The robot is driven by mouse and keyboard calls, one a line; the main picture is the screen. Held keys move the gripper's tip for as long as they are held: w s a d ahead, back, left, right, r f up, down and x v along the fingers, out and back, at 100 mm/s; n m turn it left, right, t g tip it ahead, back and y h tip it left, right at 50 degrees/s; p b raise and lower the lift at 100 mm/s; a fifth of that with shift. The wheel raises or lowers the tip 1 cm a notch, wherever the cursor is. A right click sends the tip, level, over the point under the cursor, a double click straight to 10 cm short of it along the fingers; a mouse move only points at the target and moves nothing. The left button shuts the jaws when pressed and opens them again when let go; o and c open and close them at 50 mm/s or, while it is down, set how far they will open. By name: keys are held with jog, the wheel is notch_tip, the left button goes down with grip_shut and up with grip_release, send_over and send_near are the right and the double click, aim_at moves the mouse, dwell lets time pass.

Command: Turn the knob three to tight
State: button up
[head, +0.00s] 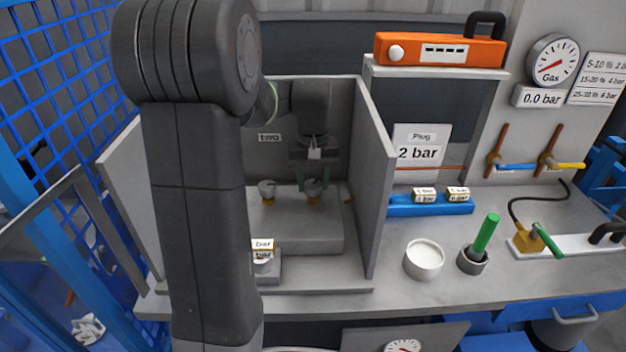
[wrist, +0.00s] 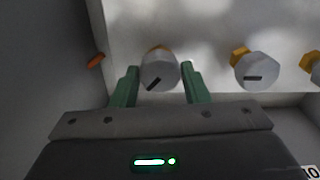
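Two silver knobs with yellow collars show on the grey block in the head view: the right one (head: 313,187) and a left one (head: 267,188) below a "two" label (head: 268,137). My gripper (head: 313,176) is at the right one; any label behind it is hidden. In the wrist view this end knob (wrist: 160,72) sits between my green fingertips (wrist: 160,70), with a small gap on each side. Its dark mark is slanted. The neighbouring knob (wrist: 256,70) has a nearly level mark. A further knob (wrist: 316,72) is cut by the frame edge.
The booth's right wall (head: 372,180) stands close beside the end knob, with a small orange piece (wrist: 96,60) near it. My arm hides the booth's left part. Outside are a white bowl (head: 424,262), a green-handled tool in a cup (head: 473,261) and a blue rail (head: 405,206).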

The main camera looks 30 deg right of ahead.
jog(key=c, duration=0.5)
jog(key=shift+o, duration=0.2)
jog(key=shift+r+m, duration=0.1)
jog(key=shift+m, duration=0.2)
jog(key=m+p, duration=0.2)
jog(key=m, duration=0.1)
jog(key=shift+m, duration=0.4)
jog(key=m+p, duration=0.1)
jog(key=m, duration=0.4)
jog(key=shift+p, duration=0.35)
jog(key=shift+m, duration=0.4)
jog(key=o, duration=1)
jog(key=shift+c, duration=0.2)
